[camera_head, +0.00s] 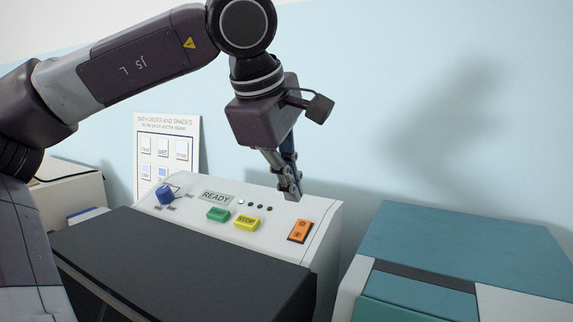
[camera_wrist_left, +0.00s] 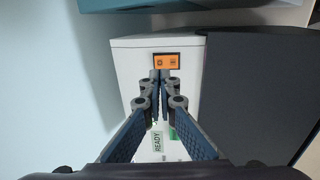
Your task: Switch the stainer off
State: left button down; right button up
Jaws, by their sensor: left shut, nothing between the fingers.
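The stainer (camera_head: 322,222) is a white machine with a sloped panel and a dark lid in front. An orange rocker switch (camera_head: 299,231) sits at the panel's right end; it also shows in the left wrist view (camera_wrist_left: 167,61), just beyond the fingertips. The panel also has a READY display (camera_head: 216,197), a green button (camera_head: 218,215), a yellow button (camera_head: 246,223), a blue knob (camera_head: 165,195) and small lights. My left gripper (camera_head: 292,198) is shut and empty, above the panel near the switch and apart from it in the head view. My right gripper is not in view.
A teal-topped machine (camera_head: 470,245) stands to the right, with a gap between it and the stainer. A sign with several pictures (camera_head: 168,125) stands behind at the left. A beige box (camera_head: 72,195) is at the far left. The wall behind is bare.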

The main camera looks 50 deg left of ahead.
aim_at(303, 226)
pick_arm(q)
jog(key=p+x, duration=0.1)
jog(key=x, duration=0.5)
jog(key=shift+p, duration=0.3)
jog(key=shift+w+a+f, duration=0.1)
jog(key=shift+w+f, duration=0.15)
jog(key=shift+f, duration=0.4)
jog(key=shift+w+a+f+b, duration=0.1)
jog(key=shift+w+f+b, duration=0.1)
jog(key=shift+f+b, duration=0.15)
jog(key=shift+r, duration=0.2)
jog(key=shift+s+f, duration=0.15)
jog(key=shift+s, duration=0.05)
